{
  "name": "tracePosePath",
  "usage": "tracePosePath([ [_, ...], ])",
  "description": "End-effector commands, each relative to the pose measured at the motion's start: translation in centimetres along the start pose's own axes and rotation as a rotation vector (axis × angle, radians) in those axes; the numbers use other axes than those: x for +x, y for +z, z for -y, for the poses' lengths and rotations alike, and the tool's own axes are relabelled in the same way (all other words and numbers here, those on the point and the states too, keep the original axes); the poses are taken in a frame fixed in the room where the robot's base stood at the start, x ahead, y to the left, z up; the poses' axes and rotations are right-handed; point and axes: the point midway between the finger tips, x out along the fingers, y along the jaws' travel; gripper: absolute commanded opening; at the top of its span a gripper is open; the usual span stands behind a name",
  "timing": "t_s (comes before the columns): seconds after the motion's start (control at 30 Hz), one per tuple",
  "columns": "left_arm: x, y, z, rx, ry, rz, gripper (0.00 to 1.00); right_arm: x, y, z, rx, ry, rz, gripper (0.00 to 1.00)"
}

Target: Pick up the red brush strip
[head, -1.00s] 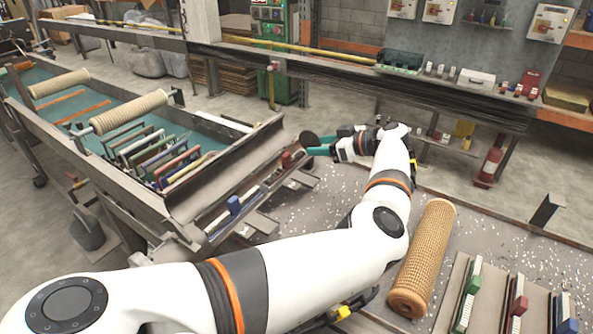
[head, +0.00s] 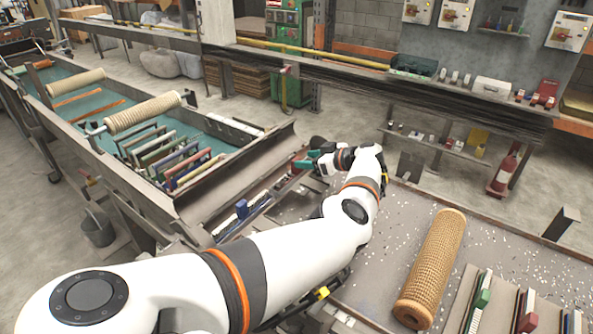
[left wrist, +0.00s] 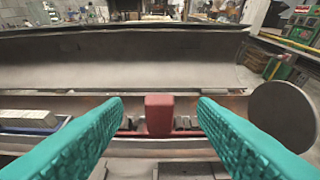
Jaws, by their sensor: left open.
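A red brush strip with a raised red block (left wrist: 159,115) lies in front of my left gripper (left wrist: 160,112). In the left wrist view the block is between the two open teal fingers, with a gap on each side. The fingers partly hide the ends of the strip. In the head view my left gripper (head: 306,163) is at the end of the ledge beside the trough, and the strip there is mostly hidden by the fingers. I see no contact between fingers and strip. My right gripper is not in view.
A blue brush strip (head: 241,208) lies further along the ledge. A round plate (left wrist: 283,116) stands close right of the fingers. A brown mesh roller (head: 432,265) lies on the speckled table, beside a tray with green (head: 480,300) and red (head: 528,322) strips.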

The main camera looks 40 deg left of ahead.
Motion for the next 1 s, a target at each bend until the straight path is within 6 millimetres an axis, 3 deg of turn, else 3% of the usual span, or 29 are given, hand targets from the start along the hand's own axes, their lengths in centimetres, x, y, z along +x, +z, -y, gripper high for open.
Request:
tracePosePath([
  [0.2,2.5,-0.1,0.0,0.0,0.0,0.001,0.53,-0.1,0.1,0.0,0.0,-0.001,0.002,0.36],
  [0.47,2.7,-0.2,0.0,-0.001,-0.001,0.0,0.53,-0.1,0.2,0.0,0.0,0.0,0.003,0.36],
  [0.8,2.7,-0.2,0.0,-0.001,0.0,0.0,0.0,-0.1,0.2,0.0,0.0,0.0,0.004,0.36],
  [1.0,2.7,-0.1,0.0,-0.001,0.0,0.001,0.0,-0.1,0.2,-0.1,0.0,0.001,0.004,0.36],
])
